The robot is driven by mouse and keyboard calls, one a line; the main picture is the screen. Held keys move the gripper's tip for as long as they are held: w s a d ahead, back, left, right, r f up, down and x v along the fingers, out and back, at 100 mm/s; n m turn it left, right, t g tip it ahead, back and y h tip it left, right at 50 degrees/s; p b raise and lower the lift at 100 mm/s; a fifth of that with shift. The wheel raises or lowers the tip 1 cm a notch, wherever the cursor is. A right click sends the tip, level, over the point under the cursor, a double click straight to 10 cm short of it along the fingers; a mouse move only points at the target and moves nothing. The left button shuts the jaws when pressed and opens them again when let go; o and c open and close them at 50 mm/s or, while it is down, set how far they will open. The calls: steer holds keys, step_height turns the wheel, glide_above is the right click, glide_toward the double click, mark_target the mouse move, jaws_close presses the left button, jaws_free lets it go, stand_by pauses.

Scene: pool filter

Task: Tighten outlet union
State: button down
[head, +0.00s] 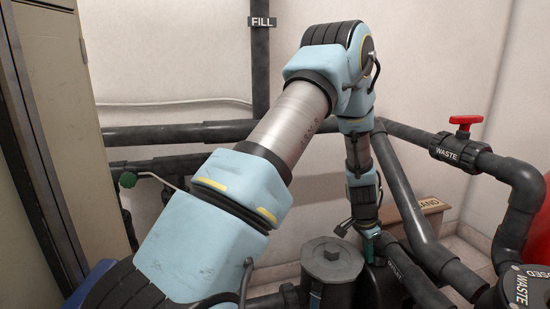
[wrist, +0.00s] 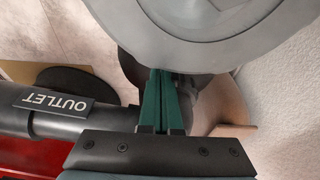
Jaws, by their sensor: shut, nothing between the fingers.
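My gripper (wrist: 165,76) has slim green fingers, held together and empty in the wrist view. In the head view the gripper (head: 369,247) points down beside the grey strainer pot, partly hidden by my wrist. A dark pipe labelled OUTLET (wrist: 62,124) runs in from the left in the wrist view, beside the fingers. A dark rounded part lies behind the fingertips; I cannot tell whether it is the outlet union or whether the fingers touch it. In the head view a labelled dark pipe (head: 403,272) runs right from near the gripper; its label is hard to read.
A large grey round part (wrist: 215,30) sits close above the fingers in the wrist view. The lidded strainer pot (head: 331,262) stands left of my gripper. A WASTE pipe with a red-handled valve (head: 465,122), a SAND box (head: 431,206) and a locker (head: 62,110) surround the area.

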steer(key=shift+w+d, duration=0.15)
steer(key=shift+d, duration=0.05)
stand_by(0.3)
steer(key=shift+w+a, duration=0.1)
steer(key=shift+w, duration=0.05)
steer(key=shift+w+a+p, duration=0.35)
steer(key=shift+w+p, duration=0.05)
steer(key=shift+w, duration=0.3)
steer(key=shift+w+a, duration=0.15)
steer(key=shift+w, duration=0.2)
steer(key=shift+w+p, duration=0.1)
steer(key=shift+p, duration=0.2)
steer(key=shift+w, duration=0.1)
steer(key=shift+w, duration=0.35)
steer(key=shift+w+p, duration=0.25)
steer(key=shift+p, duration=0.05)
